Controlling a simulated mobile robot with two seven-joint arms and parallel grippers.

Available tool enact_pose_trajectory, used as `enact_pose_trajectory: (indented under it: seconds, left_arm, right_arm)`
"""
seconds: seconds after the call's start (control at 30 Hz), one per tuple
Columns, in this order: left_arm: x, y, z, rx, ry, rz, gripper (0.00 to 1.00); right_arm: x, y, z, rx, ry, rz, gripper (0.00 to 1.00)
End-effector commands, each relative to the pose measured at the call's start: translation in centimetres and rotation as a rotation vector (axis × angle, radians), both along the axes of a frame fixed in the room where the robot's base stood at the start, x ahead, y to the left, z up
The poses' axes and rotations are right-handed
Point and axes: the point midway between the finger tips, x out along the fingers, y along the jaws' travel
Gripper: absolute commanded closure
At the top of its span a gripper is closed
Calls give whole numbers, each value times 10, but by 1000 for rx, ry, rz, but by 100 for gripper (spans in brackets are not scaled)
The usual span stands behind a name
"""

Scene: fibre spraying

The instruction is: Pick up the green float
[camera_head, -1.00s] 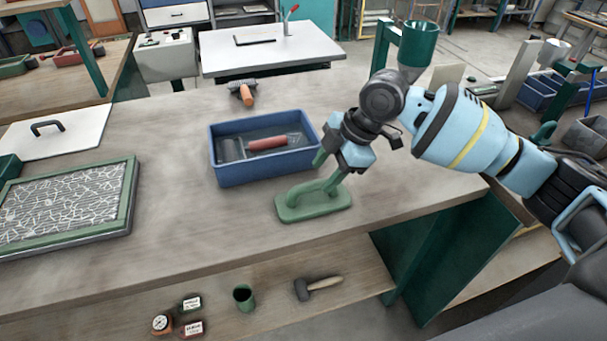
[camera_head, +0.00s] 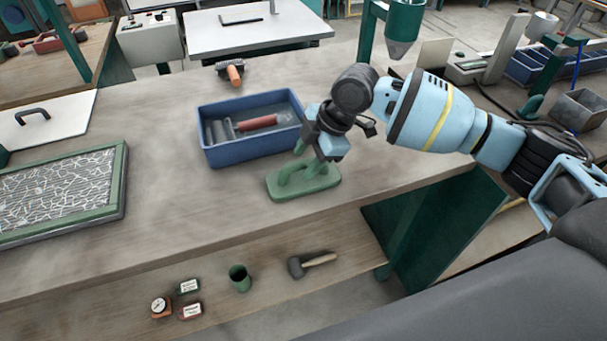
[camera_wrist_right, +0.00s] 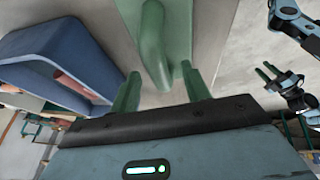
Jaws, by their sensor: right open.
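The green float (camera_head: 304,184) lies flat on the workbench, its arched handle upward, just right of the blue tub. In the head view my right gripper (camera_head: 310,156) points down at the handle from above. In the right wrist view its two green fingers (camera_wrist_right: 162,88) stand apart, and the float's handle (camera_wrist_right: 154,45) shows between and beyond them. I cannot tell whether they touch it. My left gripper (camera_wrist_right: 266,72) shows small in the right wrist view, with its fingers apart and nothing between them. It is out of the head view.
The blue tub (camera_head: 250,150) with a red-handled tool (camera_head: 257,122) stands close to the float. A brush with an orange handle (camera_head: 235,75) lies behind. A green-framed panel (camera_head: 120,190) is at left. A hammer (camera_head: 312,263) lies on the lower shelf.

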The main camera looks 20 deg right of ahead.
Motion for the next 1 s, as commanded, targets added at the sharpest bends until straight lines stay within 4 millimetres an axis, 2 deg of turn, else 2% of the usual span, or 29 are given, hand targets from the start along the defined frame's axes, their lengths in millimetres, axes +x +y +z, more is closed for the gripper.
enact_pose_trajectory:
  seconds: [0.2, 0.47, 0.8, 1.0]
  left_arm:
    - [0, 0, 0, 0, 0, 0, 64]
    - [0, 0, 0, -1, 0, 1, 64]
    - [0, 0, 0, -1, 0, 1, 64]
    - [0, 0, 0, -1, 0, 2, 64]
  right_arm:
    - [3, 8, -19, 0, 0, -1, 53]
    - [4, 8, -20, 0, -1, -1, 54]
    - [4, 8, -20, 0, 0, -2, 99]
    - [4, 8, -20, 0, -1, -1, 100]
